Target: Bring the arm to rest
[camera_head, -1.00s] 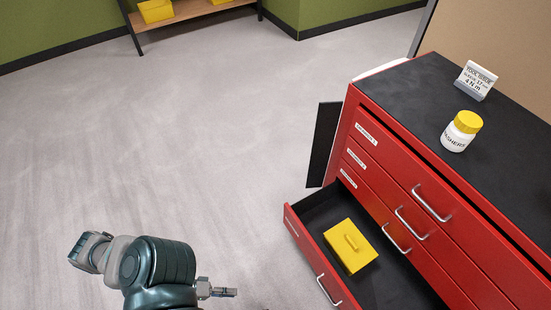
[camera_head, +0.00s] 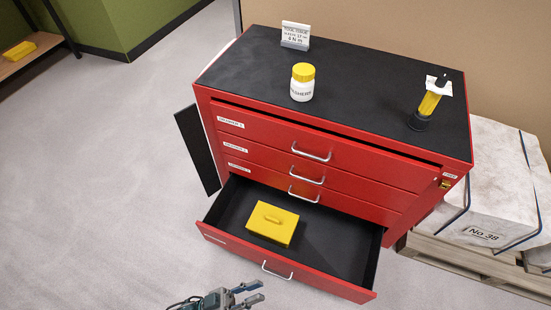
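My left gripper (camera_head: 248,294) shows at the bottom edge, in front of the open bottom drawer (camera_head: 345,246) of a red cabinet (camera_head: 285,148). Its two fingers are apart with nothing between them. The rest of my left arm is mostly out of the picture. My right gripper is not in view.
On the black cabinet top stand a white jar with a yellow lid (camera_head: 302,82), a small sign (camera_head: 296,35) and a yellow-and-black tool (camera_head: 431,101). A wrapped white block (camera_head: 490,180) rests on a pallet (camera_head: 475,262) at right. The floor at left is clear.

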